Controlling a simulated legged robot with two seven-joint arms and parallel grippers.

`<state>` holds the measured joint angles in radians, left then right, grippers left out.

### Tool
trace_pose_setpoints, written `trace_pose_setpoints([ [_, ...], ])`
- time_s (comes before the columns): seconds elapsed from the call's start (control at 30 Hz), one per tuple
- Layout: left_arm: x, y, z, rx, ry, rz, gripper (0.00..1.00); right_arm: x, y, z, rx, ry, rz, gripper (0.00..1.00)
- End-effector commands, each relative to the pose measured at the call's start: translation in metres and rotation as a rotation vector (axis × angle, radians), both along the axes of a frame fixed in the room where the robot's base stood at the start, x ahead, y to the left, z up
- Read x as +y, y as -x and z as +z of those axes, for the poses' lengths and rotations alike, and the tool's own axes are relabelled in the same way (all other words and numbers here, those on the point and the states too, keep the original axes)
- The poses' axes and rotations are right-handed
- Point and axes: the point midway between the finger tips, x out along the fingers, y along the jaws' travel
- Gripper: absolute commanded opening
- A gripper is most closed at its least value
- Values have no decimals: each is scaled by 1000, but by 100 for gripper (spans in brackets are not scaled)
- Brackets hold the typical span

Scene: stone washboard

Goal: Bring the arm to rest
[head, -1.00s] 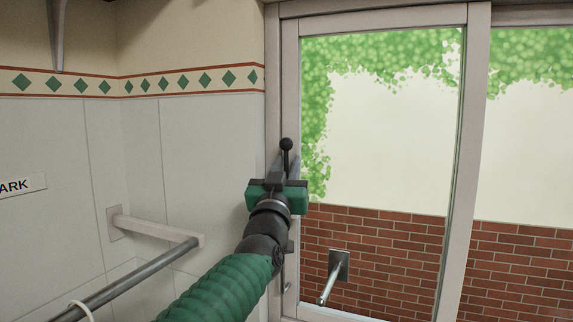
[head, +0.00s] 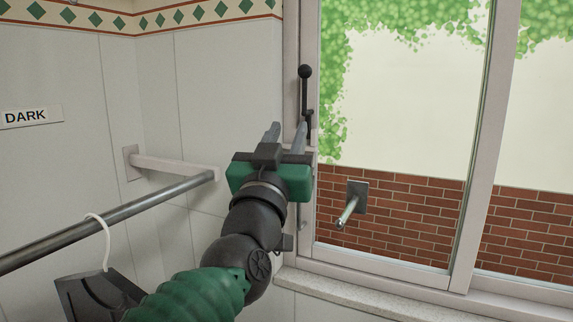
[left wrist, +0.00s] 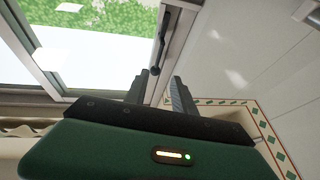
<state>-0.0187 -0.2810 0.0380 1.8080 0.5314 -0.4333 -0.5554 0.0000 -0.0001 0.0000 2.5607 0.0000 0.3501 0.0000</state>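My left gripper (head: 285,137) is raised in front of the window's left frame in the head view, with its green and black body below its two grey fingers. The fingers stand apart with nothing between them, and they also show spread in the left wrist view (left wrist: 160,88). A black window handle (head: 304,95) with a round knob is on the frame just beyond the fingers. In the left wrist view the handle (left wrist: 160,42) lies past the fingertips. I cannot tell whether a finger touches it. My right gripper is in neither view.
The window (head: 400,130) has a pale sill (head: 350,300) below it. A metal rail (head: 110,220) on a white bracket (head: 172,167) runs along the left, with a dark hanger (head: 95,295) on it. A "DARK" label (head: 32,116) is on the tiled wall. A metal peg (head: 348,212) shows before the bricks.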

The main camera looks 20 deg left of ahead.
Motion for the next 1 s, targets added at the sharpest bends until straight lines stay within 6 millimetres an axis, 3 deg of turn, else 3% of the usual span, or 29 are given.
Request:
trace_pose_setpoints([
  [0.03,0,4,-11,-3,0,0,31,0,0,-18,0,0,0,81],
  [0.13,-2,10,-10,-3,-1,-3,31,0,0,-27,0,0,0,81],
  [0.73,-5,8,-11,16,-3,-11,31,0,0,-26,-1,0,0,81],
  [0.77,-6,5,-18,32,-5,-17,31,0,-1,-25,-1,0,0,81],
  [0.87,-12,-17,-64,149,-11,-50,31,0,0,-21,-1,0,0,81],
  [0.97,-21,-40,-144,343,-11,-100,31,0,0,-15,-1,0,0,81],
  [1.0,-24,-45,-179,429,-8,-120,31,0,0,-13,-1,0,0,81],
])
